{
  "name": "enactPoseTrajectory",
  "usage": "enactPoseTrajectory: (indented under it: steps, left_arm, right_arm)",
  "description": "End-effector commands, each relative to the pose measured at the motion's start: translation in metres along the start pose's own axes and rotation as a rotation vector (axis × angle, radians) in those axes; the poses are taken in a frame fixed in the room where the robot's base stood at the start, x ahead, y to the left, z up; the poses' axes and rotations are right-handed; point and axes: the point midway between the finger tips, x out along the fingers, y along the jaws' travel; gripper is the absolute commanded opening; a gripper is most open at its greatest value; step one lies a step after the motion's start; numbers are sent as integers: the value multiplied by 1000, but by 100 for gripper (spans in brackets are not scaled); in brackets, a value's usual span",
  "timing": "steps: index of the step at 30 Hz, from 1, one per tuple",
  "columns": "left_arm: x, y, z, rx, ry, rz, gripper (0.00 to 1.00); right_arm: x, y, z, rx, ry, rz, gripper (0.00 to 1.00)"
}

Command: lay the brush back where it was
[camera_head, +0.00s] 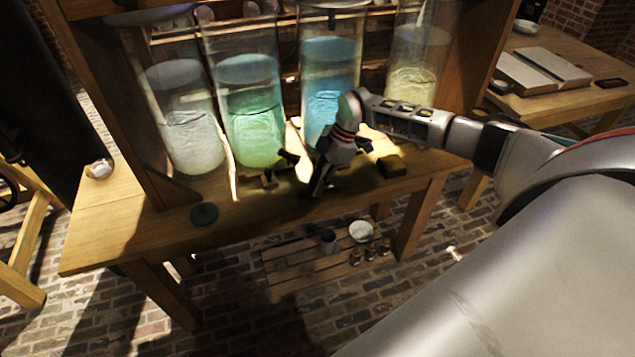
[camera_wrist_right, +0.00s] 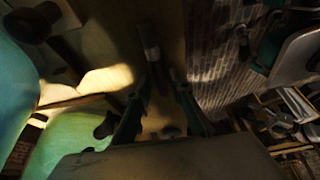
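My right gripper (camera_head: 318,188) reaches in from the right and points down over the front of the wooden table (camera_head: 110,235), in front of the blue jar (camera_head: 328,95). In the right wrist view its two fingers (camera_wrist_right: 164,82) stand apart with a visible gap. A slim dark bar (camera_wrist_right: 150,45), possibly the brush, shows just past the fingertips near the left one. I cannot tell whether it touches the finger or lies on the wood. The brush cannot be made out clearly in the head view. My left gripper is not in view.
Tall glass jars stand along the table, including a green one (camera_head: 250,110) and a yellowish one (camera_head: 410,75). Dark knobs (camera_head: 288,157) stick out near the jar bases. A dark disc (camera_head: 204,214) and a dark block (camera_head: 391,166) lie on the table. The front left tabletop is clear.

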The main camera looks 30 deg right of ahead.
Motion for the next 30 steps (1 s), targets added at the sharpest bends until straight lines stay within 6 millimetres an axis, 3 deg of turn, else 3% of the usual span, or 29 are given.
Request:
enactPoseTrajectory:
  steps: [14, 30]
  left_arm:
    - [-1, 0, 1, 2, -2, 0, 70]
    - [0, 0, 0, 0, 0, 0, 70]
  right_arm:
    - [-8, 1, 0, -1, 0, 1, 33]
    - [-104, 1, 0, 0, -1, 3, 33]
